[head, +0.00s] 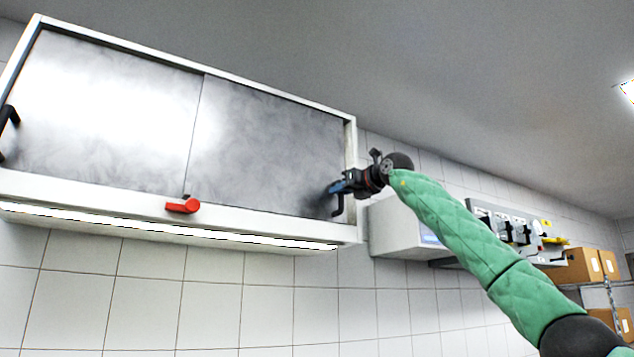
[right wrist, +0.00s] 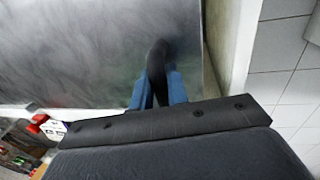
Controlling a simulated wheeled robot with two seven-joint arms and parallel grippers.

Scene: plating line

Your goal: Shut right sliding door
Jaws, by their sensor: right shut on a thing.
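The right sliding door (head: 262,140) is a brushed metal panel in the right half of a white wall cabinet (head: 355,170). Its right edge lies at the cabinet's right side frame, with no clear gap visible. My right gripper (head: 335,190) is at the door's lower right, shut on the black door handle (head: 337,206). In the right wrist view the blue fingers (right wrist: 160,88) stand on either side of the dark handle (right wrist: 157,65). The left sliding door (head: 105,110) covers the left half, with a black handle (head: 9,116) at its left edge. My left gripper is not in view.
A red latch (head: 183,206) sits on the cabinet's lower rail near the middle. A light strip (head: 150,226) runs beneath. A white box (head: 395,228) hangs on the wall to the right, then a rack (head: 510,228) and cardboard boxes (head: 583,265).

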